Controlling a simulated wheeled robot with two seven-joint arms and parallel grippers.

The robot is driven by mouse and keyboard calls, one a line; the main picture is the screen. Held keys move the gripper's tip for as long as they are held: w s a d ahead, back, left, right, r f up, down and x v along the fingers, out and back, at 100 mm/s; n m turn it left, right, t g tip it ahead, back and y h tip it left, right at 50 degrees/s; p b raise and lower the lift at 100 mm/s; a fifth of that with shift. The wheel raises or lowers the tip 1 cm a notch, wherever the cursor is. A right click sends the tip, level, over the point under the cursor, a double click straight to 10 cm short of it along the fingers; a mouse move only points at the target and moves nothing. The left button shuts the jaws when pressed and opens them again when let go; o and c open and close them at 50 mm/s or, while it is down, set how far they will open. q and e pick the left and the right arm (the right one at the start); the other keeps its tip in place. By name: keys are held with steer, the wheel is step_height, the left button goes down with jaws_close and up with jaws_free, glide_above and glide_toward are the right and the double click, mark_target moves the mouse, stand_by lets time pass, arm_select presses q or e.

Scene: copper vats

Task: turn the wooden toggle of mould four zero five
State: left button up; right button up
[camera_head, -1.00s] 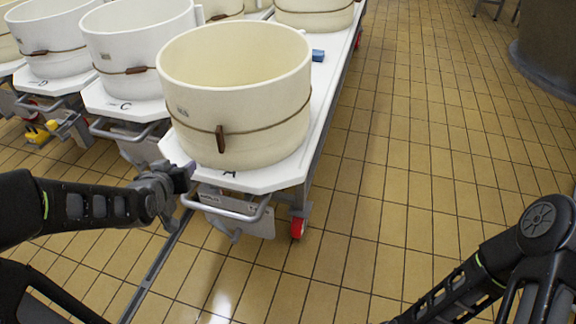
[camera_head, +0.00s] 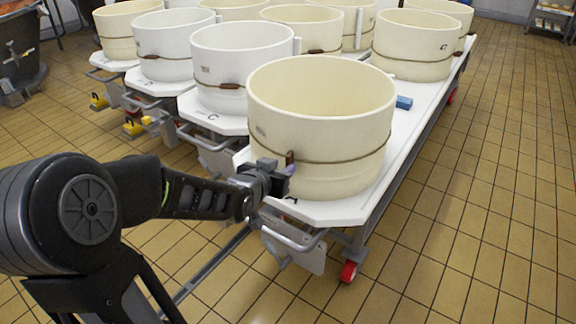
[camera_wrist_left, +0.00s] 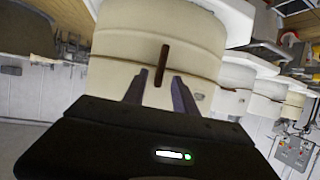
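The nearest cream mould (camera_head: 335,120) stands at the front end of a white table, with a thin cord around its middle. Its marking is too small to read, so I cannot confirm the number. Its brown wooden toggle (camera_head: 290,157) stands roughly upright on the cord, at the mould's front left. My left gripper (camera_head: 284,180) is right at the toggle, partly hiding its lower part. In the left wrist view the toggle (camera_wrist_left: 162,64) shows between the two open fingertips (camera_wrist_left: 161,77); I cannot tell whether they touch it. My right gripper is out of view.
More moulds stand behind and to the left, such as one on the neighbouring table C (camera_head: 243,65). A blue block (camera_head: 404,102) lies on the white table (camera_head: 335,212). A metal handle (camera_head: 290,238) juts from its front.

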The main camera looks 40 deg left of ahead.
mark_target(287, 164)
arm_select(q)
steer(key=x, duration=0.4)
steer(key=shift+w+a+f+b, duration=0.15)
steer(key=shift+w+b, duration=0.15)
steer(key=shift+b, duration=0.05)
steer(key=shift+c, duration=0.3)
jaws_close()
